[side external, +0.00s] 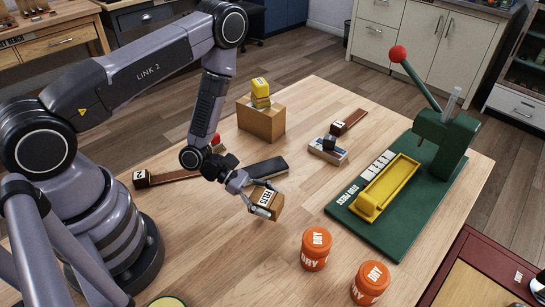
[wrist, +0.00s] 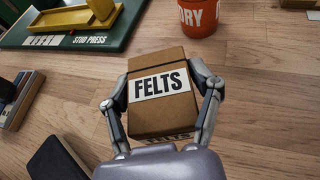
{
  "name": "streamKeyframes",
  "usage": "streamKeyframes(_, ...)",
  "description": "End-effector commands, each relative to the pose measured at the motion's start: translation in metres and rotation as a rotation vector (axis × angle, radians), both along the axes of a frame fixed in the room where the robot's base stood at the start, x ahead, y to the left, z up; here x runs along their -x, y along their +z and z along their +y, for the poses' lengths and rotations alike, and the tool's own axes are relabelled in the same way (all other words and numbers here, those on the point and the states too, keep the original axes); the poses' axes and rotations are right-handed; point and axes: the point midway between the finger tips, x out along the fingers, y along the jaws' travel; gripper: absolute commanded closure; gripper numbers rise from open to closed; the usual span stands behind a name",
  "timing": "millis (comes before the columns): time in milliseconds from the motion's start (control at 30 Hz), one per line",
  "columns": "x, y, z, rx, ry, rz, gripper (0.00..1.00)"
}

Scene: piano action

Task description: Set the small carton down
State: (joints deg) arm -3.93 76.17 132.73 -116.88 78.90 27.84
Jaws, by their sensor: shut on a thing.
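The small carton (side external: 268,199) is a brown box with a white label that reads FELTS. It also shows large in the middle of the wrist view (wrist: 160,108). My gripper (side external: 262,204) is shut on it, with one finger against each side, as the wrist view shows (wrist: 160,98). The carton is over the middle of the wooden table (side external: 255,270). I cannot tell whether its underside touches the table. The inner faces of the fingertips are partly hidden against the carton.
A green stud press (side external: 400,239) with a yellow tray (side external: 388,187) stands right of the carton. Two orange DRY cans (side external: 316,250) (side external: 370,283) stand at the front. A dark bar (side external: 262,168) lies just behind my gripper. A brown block (side external: 260,120) stands farther back.

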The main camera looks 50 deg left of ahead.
Motion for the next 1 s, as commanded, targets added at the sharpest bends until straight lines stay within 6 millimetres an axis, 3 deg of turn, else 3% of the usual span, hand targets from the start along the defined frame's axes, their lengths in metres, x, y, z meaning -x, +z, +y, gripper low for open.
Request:
streamKeyframes(200,0.001,-0.028,0.000,0.001,-0.001,0.001,0.75)
streamKeyframes(567,0.000,-0.032,0.000,0.000,-0.001,0.000,0.75)
streamKeyframes(600,0.000,-0.032,0.000,0.001,-0.001,-0.001,0.36)
streamKeyframes(833,0.000,-0.031,0.000,0.000,-0.001,0.000,0.08)
streamKeyframes(1000,0.000,-0.031,0.000,0.000,-0.001,0.000,0.08)
